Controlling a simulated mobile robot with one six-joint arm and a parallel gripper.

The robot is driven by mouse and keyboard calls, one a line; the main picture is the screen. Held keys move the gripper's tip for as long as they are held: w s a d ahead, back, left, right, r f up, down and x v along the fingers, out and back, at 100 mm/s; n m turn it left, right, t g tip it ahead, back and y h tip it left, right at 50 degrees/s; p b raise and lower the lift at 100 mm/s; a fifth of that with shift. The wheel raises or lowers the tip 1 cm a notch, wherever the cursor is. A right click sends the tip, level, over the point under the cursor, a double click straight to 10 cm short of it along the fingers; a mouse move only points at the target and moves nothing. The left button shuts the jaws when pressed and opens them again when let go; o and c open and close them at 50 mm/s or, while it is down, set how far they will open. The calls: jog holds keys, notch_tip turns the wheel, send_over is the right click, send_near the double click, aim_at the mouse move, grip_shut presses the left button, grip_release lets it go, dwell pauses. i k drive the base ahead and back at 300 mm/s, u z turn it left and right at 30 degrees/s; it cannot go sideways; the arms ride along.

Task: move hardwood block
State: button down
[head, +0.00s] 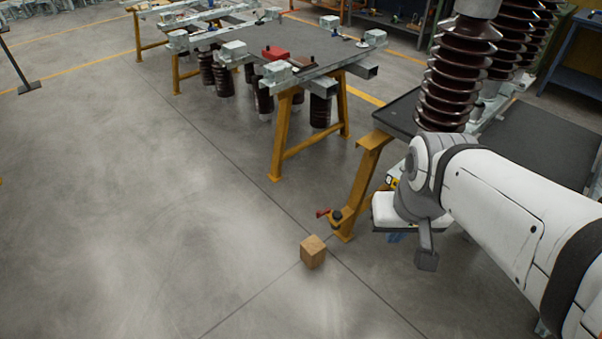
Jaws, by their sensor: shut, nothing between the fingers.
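The hardwood block (313,253) is a small light-brown cube on the grey concrete floor, near the foot of a yellow trestle leg. It stands apart from that leg. My white arm reaches in from the right, and my gripper (427,258) points downward at its end, to the right of the block and clear of it. The gripper is small and dark here. It looks shut with nothing in it, and the fingertips show little detail.
A yellow trestle (366,180) with a red-handled part near its foot stands behind the block. A dark-topped bench (555,140) and tall brown ribbed insulators (462,80) are at right. A trestle table (325,50) stands farther back. The floor at left is open.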

aim_at(314, 250)
jog(key=u, duration=0.6)
jog(key=i, duration=1.05)
jog(key=u, duration=0.7)
